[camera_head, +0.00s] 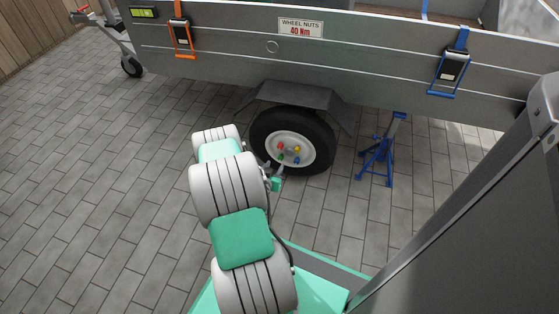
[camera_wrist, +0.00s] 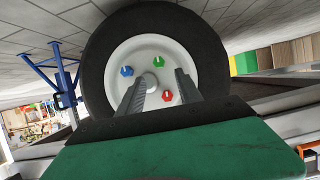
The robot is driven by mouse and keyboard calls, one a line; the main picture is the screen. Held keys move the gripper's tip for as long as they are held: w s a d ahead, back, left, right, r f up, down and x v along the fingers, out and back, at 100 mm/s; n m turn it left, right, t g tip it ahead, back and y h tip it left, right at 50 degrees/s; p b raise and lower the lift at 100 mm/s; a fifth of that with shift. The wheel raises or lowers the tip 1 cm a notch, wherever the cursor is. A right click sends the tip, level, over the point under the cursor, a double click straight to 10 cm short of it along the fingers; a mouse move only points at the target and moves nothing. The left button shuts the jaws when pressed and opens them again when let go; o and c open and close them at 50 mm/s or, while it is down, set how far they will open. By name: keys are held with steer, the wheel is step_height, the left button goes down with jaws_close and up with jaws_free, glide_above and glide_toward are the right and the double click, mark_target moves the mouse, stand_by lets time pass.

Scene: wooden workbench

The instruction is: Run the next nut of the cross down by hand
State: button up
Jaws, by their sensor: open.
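The trailer wheel, a black tyre (camera_head: 257,127) around a white rim (camera_head: 289,135), carries coloured nuts: red (camera_head: 281,146), yellow (camera_head: 297,148), blue (camera_head: 296,160) and green (camera_head: 282,156). The wrist view shows the wheel turned over, with the blue (camera_wrist: 126,71), green (camera_wrist: 158,62) and red (camera_wrist: 167,96) nuts around a grey hub (camera_wrist: 151,80). The yellow nut is not visible there. My gripper (camera_wrist: 160,73) is open, its two fingers pointing at the rim on either side of the hub area. No nut is seen held. How far each nut is threaded cannot be told.
A grey mudguard (camera_head: 297,95) overhangs the tyre. A blue axle stand (camera_head: 380,155) stands right of the wheel. The trailer side carries a sign reading "WHEEL NUTS 40 Nm" (camera_head: 300,27), an orange strap (camera_head: 183,38) and a blue strap (camera_head: 449,70). Paving left of my arm is clear.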

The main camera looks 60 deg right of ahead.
mark_target(280, 158)
steer(key=b+x, duration=0.3)
steer(key=x, duration=0.5)
steer(key=shift+s+a, duration=0.1)
steer(key=shift+c, duration=0.4)
jaws_close()
